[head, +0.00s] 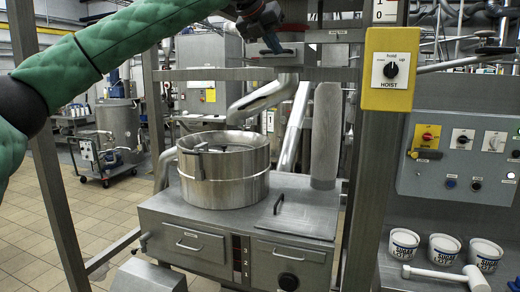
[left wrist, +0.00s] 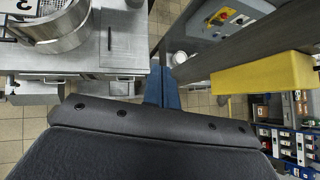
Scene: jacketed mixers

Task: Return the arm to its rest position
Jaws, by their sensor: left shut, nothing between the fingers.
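My left arm, in a green quilted sleeve, reaches in from the left of the head view and across the top. Its gripper (head: 272,43) is raised above the metal mixer bowl (head: 225,190), near the top edge of the picture. The two blue fingers are together with nothing between them; they also show in the left wrist view (left wrist: 163,88), pointing down past the machine's edge. My right gripper is not in view.
A yellow hoist switch box (head: 390,70) hangs on a steel post right of the gripper. The bowl stands on a grey mixer cabinet (head: 190,245). A control panel (head: 460,155), white tubs (head: 445,248) and a white mallet (head: 445,276) are at right. Tiled floor is open at left.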

